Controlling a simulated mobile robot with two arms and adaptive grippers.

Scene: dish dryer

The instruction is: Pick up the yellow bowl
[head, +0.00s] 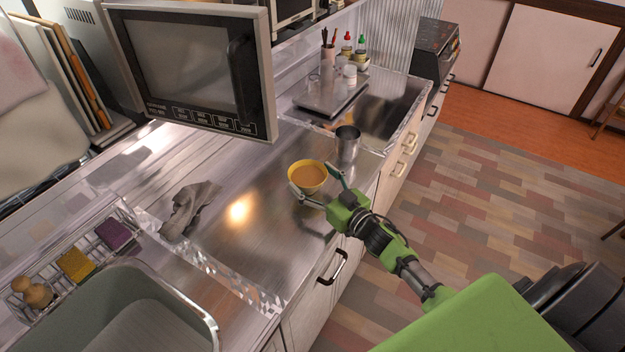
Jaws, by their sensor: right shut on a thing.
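The yellow bowl (309,175) is on or just above the steel counter in the middle of the head view, upright, with an orange-brown inside. My right gripper (316,185) reaches in from the lower right. Its two fingers are around the bowl, one at the near left side and one at the right rim, and it is shut on the bowl. I cannot tell whether the bowl touches the counter. My left gripper is not in view.
A metal cup (347,144) stands close behind the bowl to the right. A sink (150,318) and a rack with sponges (76,264) are at the lower left. An open appliance door (195,70) hangs over the counter's back.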

